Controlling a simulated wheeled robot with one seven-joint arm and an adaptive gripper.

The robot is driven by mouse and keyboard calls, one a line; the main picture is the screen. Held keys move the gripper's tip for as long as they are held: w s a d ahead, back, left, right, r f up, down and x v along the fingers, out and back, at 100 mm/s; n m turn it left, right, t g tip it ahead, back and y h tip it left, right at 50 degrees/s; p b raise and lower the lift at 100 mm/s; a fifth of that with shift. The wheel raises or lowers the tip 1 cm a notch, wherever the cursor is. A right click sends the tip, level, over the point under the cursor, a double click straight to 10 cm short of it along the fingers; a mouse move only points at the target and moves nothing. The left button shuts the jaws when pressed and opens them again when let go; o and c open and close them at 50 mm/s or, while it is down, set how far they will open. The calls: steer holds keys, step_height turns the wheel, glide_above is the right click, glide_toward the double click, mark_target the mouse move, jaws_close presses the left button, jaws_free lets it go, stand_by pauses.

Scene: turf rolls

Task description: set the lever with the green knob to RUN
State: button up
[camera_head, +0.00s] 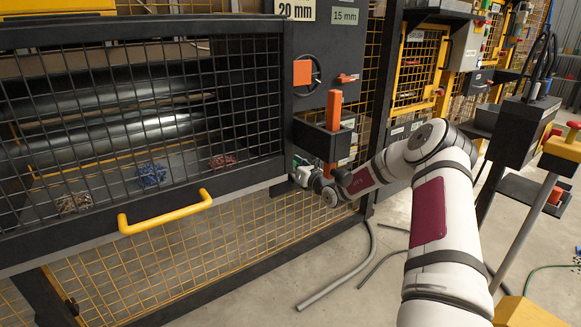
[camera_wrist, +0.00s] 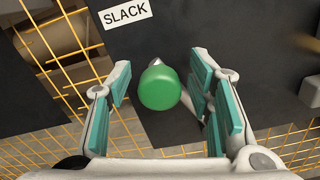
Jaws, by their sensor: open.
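The green knob (camera_wrist: 160,88) shows in the wrist view as a round ball, with a short piece of metal lever behind it. It lies between the two teal-padded fingers of my gripper (camera_wrist: 162,72), which are open with a gap on each side of it. Whether the fingers reach around the knob in depth, I cannot tell. A white SLACK label (camera_wrist: 125,12) is on the dark panel above and left of the knob. No RUN label shows. In the head view my gripper (camera_head: 302,170) is beside the dark panel's lower edge, partly hidden, and the knob cannot be made out.
A black box (camera_head: 322,138) with an upright orange handle (camera_head: 333,112) stands out from the panel just above my gripper. A mesh door (camera_head: 130,120) with a yellow handle (camera_head: 165,212) is to the left. Yellow mesh (camera_head: 200,245) lies below. Hoses (camera_head: 345,272) lie on the floor.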

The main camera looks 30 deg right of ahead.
steer(key=c, duration=1)
steer(key=shift+a, duration=0.1)
jaws_close()
steer(key=shift+p, duration=0.35)
